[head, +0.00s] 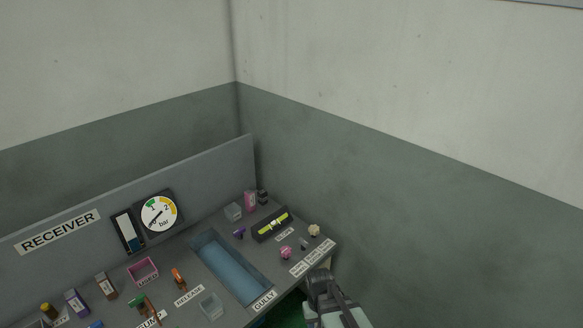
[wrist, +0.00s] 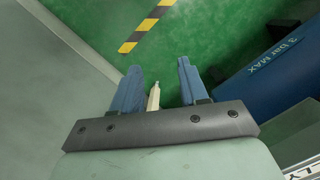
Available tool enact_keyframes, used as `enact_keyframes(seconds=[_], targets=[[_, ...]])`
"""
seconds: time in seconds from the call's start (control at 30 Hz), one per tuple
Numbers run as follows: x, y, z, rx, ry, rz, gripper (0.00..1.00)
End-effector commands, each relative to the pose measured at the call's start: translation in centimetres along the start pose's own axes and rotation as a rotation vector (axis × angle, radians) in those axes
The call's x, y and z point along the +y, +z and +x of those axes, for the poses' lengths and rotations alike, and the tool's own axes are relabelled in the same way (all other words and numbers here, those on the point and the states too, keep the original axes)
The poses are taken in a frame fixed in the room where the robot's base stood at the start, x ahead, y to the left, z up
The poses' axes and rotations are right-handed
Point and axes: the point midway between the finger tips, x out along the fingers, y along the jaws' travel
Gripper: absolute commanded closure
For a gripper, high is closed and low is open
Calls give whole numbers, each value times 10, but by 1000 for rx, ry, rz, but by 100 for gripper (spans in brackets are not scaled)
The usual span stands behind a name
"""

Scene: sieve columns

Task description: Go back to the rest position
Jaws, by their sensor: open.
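My gripper (wrist: 158,92) is open in the wrist view, its two blue fingers apart over the green floor. A small pale, pointed piece (wrist: 153,97) shows beside the left finger; I cannot tell what it is or whether it touches the finger. In the head view my arm shows at the bottom, right of the bench's front corner, and the fingertips are hidden there.
The grey bench (head: 180,314) holds a blue-floored trough (head: 230,266), a pink open box (head: 143,270), clear cups and several small items. A gauge (head: 159,212) is on its back panel. A blue vessel (wrist: 270,60) marked "3 bar MAX" stands right in the wrist view. Walls close in behind and right.

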Motion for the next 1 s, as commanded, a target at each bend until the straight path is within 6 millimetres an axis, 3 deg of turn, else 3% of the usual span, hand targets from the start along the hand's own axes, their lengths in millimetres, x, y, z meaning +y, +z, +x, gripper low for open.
enact_keyframes(seconds=[0.1,0.5,0.8,1.0], targets=[[9,22,32,-51,-6,23,56],[30,104,123,-207,-33,94,56],[35,174,178,-321,-60,144,56],[35,210,201,-376,-75,168,56]])
